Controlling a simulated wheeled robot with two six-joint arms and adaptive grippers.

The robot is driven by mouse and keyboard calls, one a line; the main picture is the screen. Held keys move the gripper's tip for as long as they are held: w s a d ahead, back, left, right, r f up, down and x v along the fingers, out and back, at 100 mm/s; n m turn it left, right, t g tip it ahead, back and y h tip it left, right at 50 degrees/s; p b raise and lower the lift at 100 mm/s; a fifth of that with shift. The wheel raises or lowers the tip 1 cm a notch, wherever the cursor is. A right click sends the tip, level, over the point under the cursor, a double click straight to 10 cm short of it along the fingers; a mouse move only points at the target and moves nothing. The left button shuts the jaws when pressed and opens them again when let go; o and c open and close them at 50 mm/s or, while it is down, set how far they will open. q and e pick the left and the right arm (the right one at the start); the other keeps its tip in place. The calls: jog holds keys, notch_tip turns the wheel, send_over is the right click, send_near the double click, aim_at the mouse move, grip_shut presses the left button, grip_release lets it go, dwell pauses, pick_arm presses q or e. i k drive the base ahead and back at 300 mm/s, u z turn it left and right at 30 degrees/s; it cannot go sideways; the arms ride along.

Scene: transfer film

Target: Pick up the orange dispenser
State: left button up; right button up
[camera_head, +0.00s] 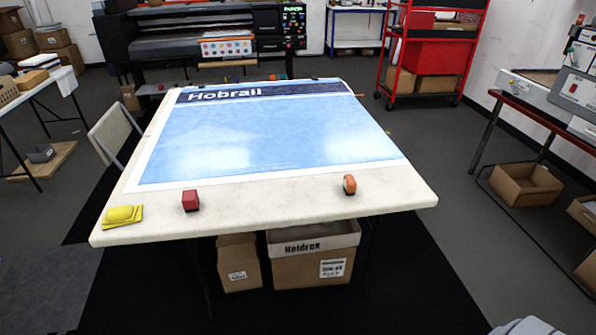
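The orange dispenser (349,185) is a small orange block with a dark side. It stands on the near right part of the white table (270,205), just in front of the blue printed sheet. A similar red dispenser (190,201) stands further left on the table's near strip. Neither of my grippers shows in the head view. A small grey and white shape at the bottom right edge is too cut off to identify.
A yellow item (123,215) lies at the table's near left corner. The blue film (280,130) marked "Hobrail" covers most of the tabletop. Cardboard boxes (312,268) stand under the table. A red cart (432,50) and a large printer (205,38) are behind.

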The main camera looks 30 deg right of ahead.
aim_at(349, 184)
jog(key=z, duration=0.15)
jog(key=i, duration=1)
jog(key=z, duration=0.5)
